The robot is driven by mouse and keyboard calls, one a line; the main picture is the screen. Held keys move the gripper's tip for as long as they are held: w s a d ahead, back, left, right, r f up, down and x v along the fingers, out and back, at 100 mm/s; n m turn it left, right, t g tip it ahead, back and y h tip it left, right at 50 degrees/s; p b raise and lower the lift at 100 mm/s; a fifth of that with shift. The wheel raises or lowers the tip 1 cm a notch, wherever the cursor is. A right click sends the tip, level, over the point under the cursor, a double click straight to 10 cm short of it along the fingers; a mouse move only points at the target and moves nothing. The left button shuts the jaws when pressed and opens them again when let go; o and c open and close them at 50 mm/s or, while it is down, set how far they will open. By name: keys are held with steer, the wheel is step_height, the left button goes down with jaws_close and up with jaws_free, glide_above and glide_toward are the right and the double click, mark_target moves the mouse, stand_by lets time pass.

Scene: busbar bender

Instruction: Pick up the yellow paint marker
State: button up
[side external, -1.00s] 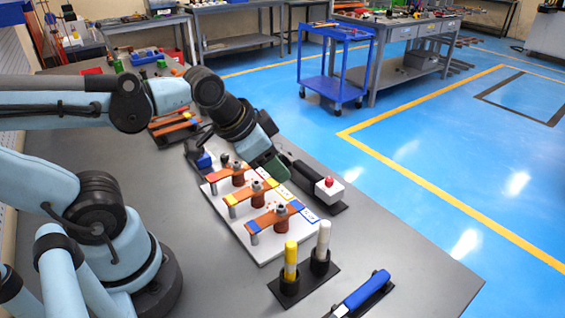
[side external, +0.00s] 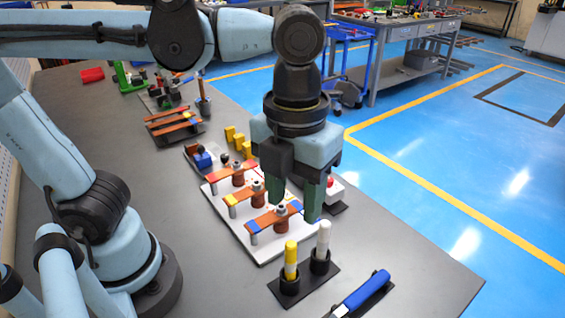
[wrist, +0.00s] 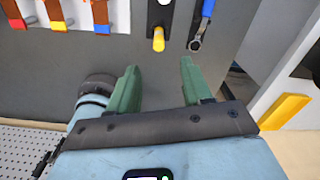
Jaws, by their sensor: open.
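The yellow paint marker (side external: 291,260) stands upright in a black cup on a dark holder plate (side external: 312,283) near the front of the bench. In the wrist view the yellow marker (wrist: 158,41) shows ahead of the gap between the fingertips. A white marker (side external: 323,238) stands in the second cup, behind and right of it. My gripper (side external: 295,212) points down with green fingers open and empty, above and behind the markers in the side view. The open fingers also show in the wrist view (wrist: 158,68). Nothing is between them.
A white board (side external: 265,255) with copper bars on posts lies behind the markers. A blue-handled wrench (side external: 365,291) lies to the right. A red-button box (side external: 334,190) is partly hidden by my gripper. Yellow blocks (side external: 238,138) stand farther back. Bench left of the holder is clear.

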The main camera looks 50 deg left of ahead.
mark_target(291, 244)
steer(key=shift+d+f, duration=0.1)
steer(key=shift+f, duration=0.4)
steer(key=shift+s+f, duration=0.1)
steer(key=shift+f, duration=5.4)
jaws_close()
